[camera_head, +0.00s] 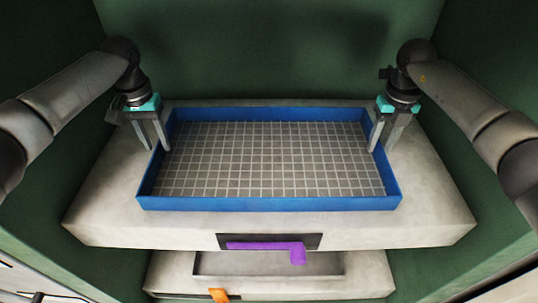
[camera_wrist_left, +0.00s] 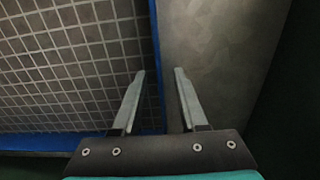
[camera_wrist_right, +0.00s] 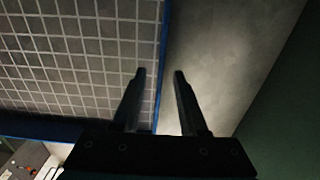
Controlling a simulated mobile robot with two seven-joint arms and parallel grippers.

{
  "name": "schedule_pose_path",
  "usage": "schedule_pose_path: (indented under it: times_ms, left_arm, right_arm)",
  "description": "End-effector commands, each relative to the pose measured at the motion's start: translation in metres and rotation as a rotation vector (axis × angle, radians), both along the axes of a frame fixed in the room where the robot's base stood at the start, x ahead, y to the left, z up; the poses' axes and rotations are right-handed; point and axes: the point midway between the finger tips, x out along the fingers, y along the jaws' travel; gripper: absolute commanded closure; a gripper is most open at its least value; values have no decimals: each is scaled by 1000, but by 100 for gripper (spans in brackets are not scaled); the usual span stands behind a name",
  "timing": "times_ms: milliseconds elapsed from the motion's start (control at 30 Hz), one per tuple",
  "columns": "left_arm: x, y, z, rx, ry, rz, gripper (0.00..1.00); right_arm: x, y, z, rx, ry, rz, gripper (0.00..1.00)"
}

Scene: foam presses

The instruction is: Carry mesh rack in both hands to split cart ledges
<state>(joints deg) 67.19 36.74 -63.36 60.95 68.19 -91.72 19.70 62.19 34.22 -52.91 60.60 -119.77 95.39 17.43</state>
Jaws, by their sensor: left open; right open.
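The mesh rack is a wide blue-rimmed frame (camera_head: 270,204) with a pale wire grid floor, lying flat on a light stone-like block. My left gripper (camera_head: 158,148) is open at the rack's left side wall. In the left wrist view its fingers (camera_wrist_left: 160,75) stand on either side of the blue wall line, with a gap between them. My right gripper (camera_head: 381,150) is open at the right side wall. In the right wrist view its fingers (camera_wrist_right: 160,75) likewise straddle the blue wall (camera_wrist_right: 163,50). I cannot tell whether any finger touches the rack. No split cart ledges are clearly identifiable.
The light block (camera_head: 110,220) has bare surface around the rack. Below its front edge are a purple handle (camera_head: 297,254) in a dark slot, a shallow recess (camera_head: 268,266) and an orange piece (camera_head: 219,295). Green walls (camera_head: 270,50) enclose the back and sides.

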Motion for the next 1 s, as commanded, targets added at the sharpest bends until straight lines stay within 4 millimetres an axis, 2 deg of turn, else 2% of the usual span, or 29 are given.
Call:
schedule_pose_path:
  times_ms: [200,500,867,1000]
  left_arm:
    - [0,0,-15,0,0,0,57]
    - [0,0,-16,0,-1,0,57]
    - [0,0,-16,0,-1,0,98]
    - [0,0,-16,0,-1,0,100]
  right_arm:
    - [0,0,-15,0,-1,0,57]
    - [0,0,-16,0,-1,0,57]
    - [0,0,-16,0,-1,0,98]
    - [0,0,-16,0,-1,0,100]
